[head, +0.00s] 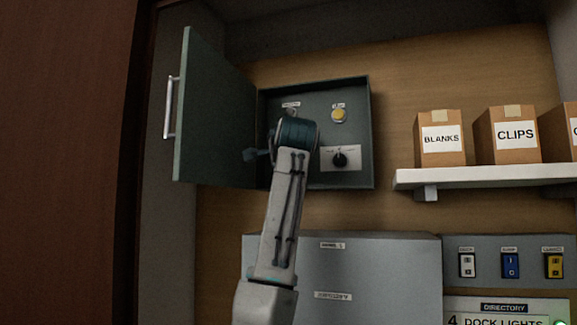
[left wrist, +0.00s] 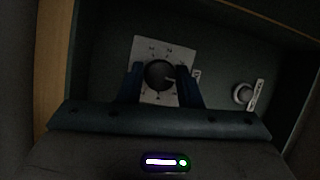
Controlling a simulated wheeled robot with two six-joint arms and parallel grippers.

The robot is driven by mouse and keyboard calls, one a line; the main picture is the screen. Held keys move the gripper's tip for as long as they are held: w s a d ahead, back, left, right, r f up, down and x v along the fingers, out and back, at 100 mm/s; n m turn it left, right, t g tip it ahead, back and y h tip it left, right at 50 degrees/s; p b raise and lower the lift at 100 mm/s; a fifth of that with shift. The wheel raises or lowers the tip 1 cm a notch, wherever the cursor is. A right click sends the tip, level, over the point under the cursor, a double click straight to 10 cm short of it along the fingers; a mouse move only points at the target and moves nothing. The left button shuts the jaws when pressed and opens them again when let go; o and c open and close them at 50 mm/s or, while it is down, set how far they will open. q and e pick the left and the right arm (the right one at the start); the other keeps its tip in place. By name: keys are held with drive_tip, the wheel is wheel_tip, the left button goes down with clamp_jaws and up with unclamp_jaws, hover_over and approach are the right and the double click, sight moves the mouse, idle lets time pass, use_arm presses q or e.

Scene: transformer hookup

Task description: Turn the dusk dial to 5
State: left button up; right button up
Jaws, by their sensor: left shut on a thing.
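A black round dial (left wrist: 158,74) on a white plate (left wrist: 149,45) with a printed scale sits between the fingers of my left gripper (left wrist: 160,84) in the left wrist view. The gripper is shut on this dial. A pale pointer mark on the dial points to the picture's right; the scale figures are too dark to read. In the head view the left arm reaches into the open grey box (head: 372,130), and its wrist hides this dial. A second black dial (head: 340,160) on a white plate shows uncovered at lower right in the box. My right gripper is not in view.
A yellow button (head: 339,115) is at the box's upper right. A round pale button (left wrist: 242,94) lies beside the held dial's plate. The green door (head: 210,110) stands open at left. A shelf (head: 480,179) with cartons is at right; switches (head: 510,265) are below.

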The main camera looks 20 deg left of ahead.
use_arm(q)
drive_tip(key=m+b, duration=0.1)
drive_tip(key=m+t+b, duration=0.1)
drive_tip(key=m, duration=0.1)
drive_tip(key=m+t+b, duration=0.1)
drive_tip(key=shift+f, duration=0.3)
drive_tip(key=shift+m+t+b, duration=0.4)
drive_tip(key=shift+m+b, duration=0.45)
drive_tip(key=shift+m, duration=0.95)
drive_tip(key=shift+w+h, duration=0.1)
drive_tip(key=shift+h, duration=0.2)
drive_tip(key=o, duration=1)
drive_tip(key=shift+c, duration=0.2)
drive_tip(key=shift+r, duration=0.1)
drive_tip(key=b+v, duration=0.5)
drive_tip(key=v, duration=0.6)
drive_tip(key=shift+b, duration=0.4)
